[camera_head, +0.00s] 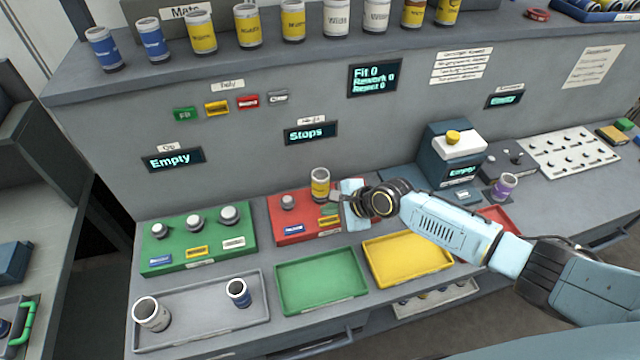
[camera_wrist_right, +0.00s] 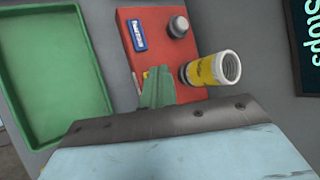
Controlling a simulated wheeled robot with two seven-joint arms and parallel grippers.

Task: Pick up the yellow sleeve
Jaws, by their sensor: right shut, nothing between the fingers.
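A yellow sleeve (camera_head: 320,184) with pale ends stands upright on the red block (camera_head: 275,212), toward its right back. It also shows in the right wrist view (camera_wrist_right: 207,70), with its open end toward the camera. My right gripper (camera_head: 337,199) is shut and empty, just right of the sleeve in the head view. Several other yellow sleeves (camera_head: 201,33) stand on the upper shelf. My left gripper is out of view.
A grey knob (camera_head: 288,202) stands left of the sleeve. A green block with knobs (camera_head: 150,254) is further left. A grey tray (camera_head: 200,318) with two sleeves, an empty green tray (camera_head: 320,281) and an empty yellow tray (camera_head: 408,256) lie in front. A dark blue machine (camera_head: 433,165) stands right.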

